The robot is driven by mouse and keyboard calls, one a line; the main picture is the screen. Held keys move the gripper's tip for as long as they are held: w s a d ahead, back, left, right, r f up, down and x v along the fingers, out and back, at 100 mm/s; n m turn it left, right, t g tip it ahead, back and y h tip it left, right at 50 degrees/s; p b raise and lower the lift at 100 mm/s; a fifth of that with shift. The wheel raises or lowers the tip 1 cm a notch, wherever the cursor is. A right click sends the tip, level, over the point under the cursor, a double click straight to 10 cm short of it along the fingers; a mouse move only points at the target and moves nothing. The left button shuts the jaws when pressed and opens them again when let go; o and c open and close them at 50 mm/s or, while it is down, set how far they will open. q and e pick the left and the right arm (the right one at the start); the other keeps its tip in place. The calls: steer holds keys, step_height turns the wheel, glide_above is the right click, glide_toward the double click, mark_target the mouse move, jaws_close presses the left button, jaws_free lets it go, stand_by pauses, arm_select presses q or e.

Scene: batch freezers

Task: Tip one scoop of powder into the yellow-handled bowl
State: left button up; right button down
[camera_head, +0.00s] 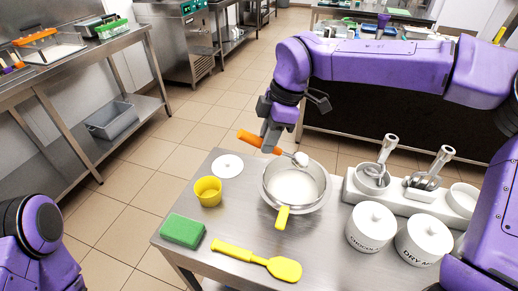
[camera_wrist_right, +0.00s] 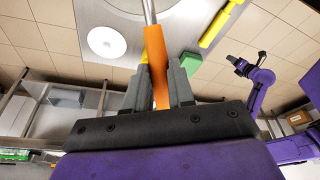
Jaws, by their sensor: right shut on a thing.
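My right gripper (camera_head: 271,140) is shut on the orange handle of a scoop (camera_head: 249,139). The handle also shows between the fingers in the right wrist view (camera_wrist_right: 157,65). The scoop's small metal head is over the far side of the metal bowl (camera_head: 318,202), near its rim.
On the steel table (camera_head: 226,224) are a yellow cup (camera_head: 208,192), white disc (camera_head: 227,166), green sponge (camera_head: 183,230) and yellow spatula (camera_head: 258,260). Right of the bowl stand two lidded white crocks (camera_head: 370,227) and a white holder (camera_head: 425,194) with metal utensils.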

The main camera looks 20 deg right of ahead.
steer(key=d+y, duration=0.1)
steer(key=y, duration=0.1)
steer(key=d+r+y+b, duration=0.1)
steer(key=d, duration=0.1)
steer(key=d+r+y+b, duration=0.1)
steer(key=d+y, duration=0.1)
steer(key=shift+s+d+r+t+y, duration=0.2)
steer(key=shift+s+t+y, duration=0.1)
steer(key=shift+t, duration=0.1)
steer(key=shift+d+r+y+b, duration=0.3)
steer(key=shift+d+y+b, duration=0.05)
steer(key=shift+d+y, duration=0.35)
steer(key=shift+a, duration=0.1)
stand_by(0.4)
